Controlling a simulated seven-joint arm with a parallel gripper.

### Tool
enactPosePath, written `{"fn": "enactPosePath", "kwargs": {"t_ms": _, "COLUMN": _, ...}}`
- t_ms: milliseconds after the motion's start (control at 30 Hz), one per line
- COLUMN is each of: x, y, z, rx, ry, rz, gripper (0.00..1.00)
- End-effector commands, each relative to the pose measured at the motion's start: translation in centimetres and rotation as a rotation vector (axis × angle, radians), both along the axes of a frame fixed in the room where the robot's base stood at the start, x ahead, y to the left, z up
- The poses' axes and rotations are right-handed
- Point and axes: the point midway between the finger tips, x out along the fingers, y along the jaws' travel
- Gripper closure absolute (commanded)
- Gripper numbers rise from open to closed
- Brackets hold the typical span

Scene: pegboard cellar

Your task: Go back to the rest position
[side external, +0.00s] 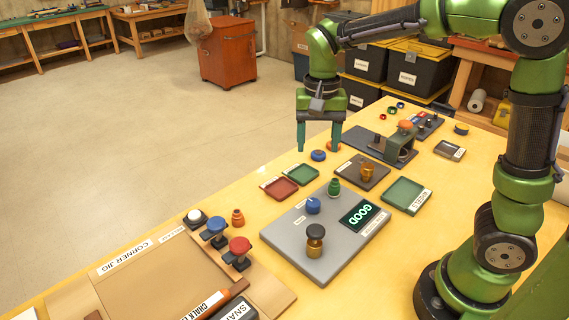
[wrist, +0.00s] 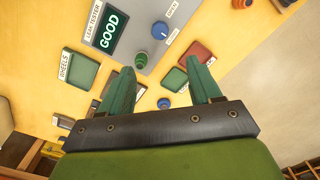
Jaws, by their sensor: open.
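My gripper (side external: 318,140) is green with teal fingers and hangs above the far edge of the yellow table (side external: 160,285). Its two fingers are apart, with nothing held between them. In the wrist view my gripper (wrist: 165,85) also shows its fingers spread and empty. A blue round piece (side external: 318,155) lies on the table below the fingers; it also shows in the wrist view (wrist: 164,103). An orange round piece (side external: 334,145) is partly behind one finger in the side view.
A grey leak tester (side external: 290,240) reads GOOD and carries a green fitting (side external: 334,187), a blue knob (side external: 313,205) and a black-topped piece (side external: 315,240). Red (side external: 279,188) and green trays (side external: 302,174) lie beyond it. A green clamp (side external: 401,145) stands right. A corner jig (side external: 150,280) lies front left.

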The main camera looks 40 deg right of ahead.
Motion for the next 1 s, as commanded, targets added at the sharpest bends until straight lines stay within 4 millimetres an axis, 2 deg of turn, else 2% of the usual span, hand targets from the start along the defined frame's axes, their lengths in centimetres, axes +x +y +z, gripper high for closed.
{"fn": "enactPosePath", "kwargs": {"t_ms": 300, "x": 0.2, "y": -0.1, "z": 0.0, "rx": -0.002, "ry": -0.009, "rz": 0.024, "gripper": 0.37}}
{"fn": "enactPosePath", "kwargs": {"t_ms": 367, "x": 0.1, "y": 0.1, "z": -0.6, "rx": 0.001, "ry": -0.016, "rz": 0.068, "gripper": 0.37}}
{"fn": "enactPosePath", "kwargs": {"t_ms": 467, "x": -1.3, "y": 1.0, "z": -0.8, "rx": 0.041, "ry": -0.067, "rz": 0.171, "gripper": 0.37}}
{"fn": "enactPosePath", "kwargs": {"t_ms": 700, "x": -6.7, "y": 2.4, "z": 1.5, "rx": 0.111, "ry": -0.316, "rz": 0.371, "gripper": 0.37}}
{"fn": "enactPosePath", "kwargs": {"t_ms": 900, "x": -11.2, "y": 2.8, "z": 2.9, "rx": 0.080, "ry": -0.529, "rz": 0.454, "gripper": 0.37}}
{"fn": "enactPosePath", "kwargs": {"t_ms": 1000, "x": -12.6, "y": 2.8, "z": 3.2, "rx": 0.058, "ry": -0.595, "rz": 0.456, "gripper": 0.37}}
